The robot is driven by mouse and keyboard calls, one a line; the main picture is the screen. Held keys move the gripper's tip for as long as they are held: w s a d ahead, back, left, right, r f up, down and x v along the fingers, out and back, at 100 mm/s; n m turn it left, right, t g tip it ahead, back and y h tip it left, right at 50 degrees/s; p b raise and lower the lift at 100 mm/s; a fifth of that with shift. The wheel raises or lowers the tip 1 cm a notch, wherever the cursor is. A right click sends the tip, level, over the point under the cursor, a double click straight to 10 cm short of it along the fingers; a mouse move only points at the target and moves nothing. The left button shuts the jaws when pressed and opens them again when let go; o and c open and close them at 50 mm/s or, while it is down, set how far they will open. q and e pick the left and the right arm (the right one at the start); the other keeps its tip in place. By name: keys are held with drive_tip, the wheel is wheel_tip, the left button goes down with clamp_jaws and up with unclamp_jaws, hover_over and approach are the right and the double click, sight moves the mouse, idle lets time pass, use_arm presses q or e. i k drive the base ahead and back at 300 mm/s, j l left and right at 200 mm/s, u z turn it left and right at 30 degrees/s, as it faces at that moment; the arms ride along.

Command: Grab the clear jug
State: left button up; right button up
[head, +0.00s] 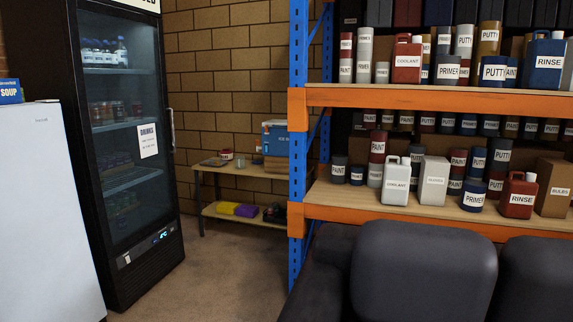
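I cannot make out a clear jug in the head view. A low wooden bench (245,174) by the brick wall holds small items too small to tell apart. A white jug labelled COOLANT (396,182) stands upright on the lower shelf of the orange and blue rack; it looks opaque. Neither of my grippers is in view.
A black glass-door drinks fridge (125,140), shut, stands at left behind a white cabinet (45,200). A blue box (277,140) sits on the bench. A dark sofa (425,270) blocks the rack's front. Bare floor (215,270) lies between fridge and sofa.

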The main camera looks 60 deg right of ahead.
sight(240, 160)
drive_tip(key=z, duration=1.55)
drive_tip(key=i+j+u, duration=0.6)
drive_tip(key=u, duration=0.25)
drive_tip(key=i+j+u, duration=0.15)
drive_tip(key=i+u, duration=0.25)
drive_tip(key=i+j, duration=0.1)
drive_tip(key=i, duration=0.35)
drive_tip(key=i+j, duration=0.1)
drive_tip(key=i, duration=0.35)
drive_tip(key=i+l+z, duration=0.2)
drive_tip(key=i+z, duration=0.5)
drive_tip(key=z, duration=0.15)
drive_tip(key=i+z, duration=0.45)
drive_tip(key=i+j+z, duration=0.1)
drive_tip(key=i+z, duration=0.15)
drive_tip(key=z, duration=0.2)
drive_tip(key=i+l, duration=0.1)
drive_tip(key=i, duration=0.8)
drive_tip(key=i+l, duration=0.1)
drive_tip(key=i, duration=0.8)
drive_tip(key=l+z, duration=0.05)
